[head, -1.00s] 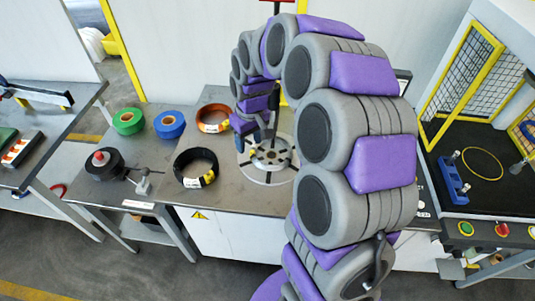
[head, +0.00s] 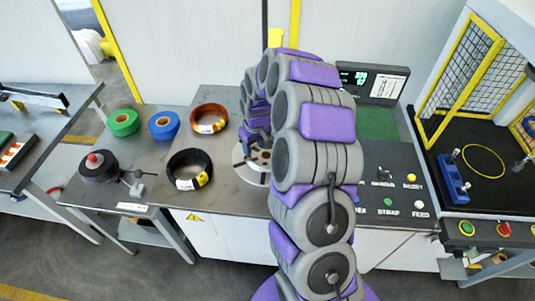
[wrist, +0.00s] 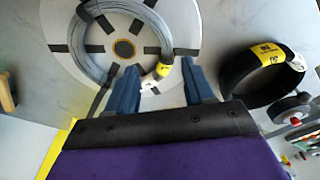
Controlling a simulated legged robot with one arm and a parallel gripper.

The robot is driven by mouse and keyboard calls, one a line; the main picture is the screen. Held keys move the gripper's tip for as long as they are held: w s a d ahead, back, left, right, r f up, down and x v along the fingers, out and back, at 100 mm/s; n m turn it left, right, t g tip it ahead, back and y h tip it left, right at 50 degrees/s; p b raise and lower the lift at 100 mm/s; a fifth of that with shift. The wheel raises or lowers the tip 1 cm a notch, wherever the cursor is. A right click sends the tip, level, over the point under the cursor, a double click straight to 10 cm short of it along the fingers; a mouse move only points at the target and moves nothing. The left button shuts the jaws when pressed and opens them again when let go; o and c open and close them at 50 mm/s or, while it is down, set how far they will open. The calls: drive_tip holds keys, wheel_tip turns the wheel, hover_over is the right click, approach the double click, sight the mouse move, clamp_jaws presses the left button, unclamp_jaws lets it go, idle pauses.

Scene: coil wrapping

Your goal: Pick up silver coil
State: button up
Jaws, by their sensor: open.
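The silver coil (wrist: 78,42) shows in the wrist view as a ring of thin grey wire lying on a round pale disc (wrist: 55,55) with black slots. A yellow label with a white tag is on its near right side. My gripper (wrist: 161,80) is open, with two blue fingers apart at the near side of the coil. The coil's labelled edge shows just beyond the gap between the fingers. In the head view my arm hides the coil and the fingertips; only the left part of the disc shows.
A black coil (head: 190,170) with a yellow label lies left of the disc, and an orange coil (head: 209,118) behind it. Blue (head: 164,125) and green (head: 123,122) rolls stand farther left. A button panel (head: 400,185) is on the right.

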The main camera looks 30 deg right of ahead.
sight(251, 160)
drive_tip(key=shift+w+f, duration=0.1)
drive_tip(key=shift+f, duration=0.8)
drive_tip(key=shift+a+f, duration=0.15)
drive_tip(key=shift+f, duration=0.15)
drive_tip(key=shift+w+a+f, duration=0.1)
drive_tip(key=shift+a+f, duration=0.1)
drive_tip(key=shift+a, duration=0.15)
drive_tip(key=f, duration=0.1)
drive_tip(key=a+f, duration=0.1)
drive_tip(key=shift+a+f+b, duration=0.15)
drive_tip(key=shift+f+b, duration=0.15)
drive_tip(key=shift+b, duration=0.1)
drive_tip(key=shift+w+d+f, duration=0.15)
drive_tip(key=shift+d+f, duration=0.1)
drive_tip(key=shift+f, duration=0.35)
drive_tip(key=shift+w+d+f, duration=0.15)
drive_tip(key=shift+d+f, duration=0.05)
drive_tip(key=shift+f, duration=0.4)
drive_tip(key=shift+d+f, duration=0.3)
drive_tip(key=shift+d, duration=0.1)
drive_tip(key=shift+a+r, duration=0.1)
drive_tip(key=shift+a, duration=0.55)
drive_tip(key=c, duration=0.5)
drive_tip(key=shift+d, duration=0.4)
clamp_jaws()
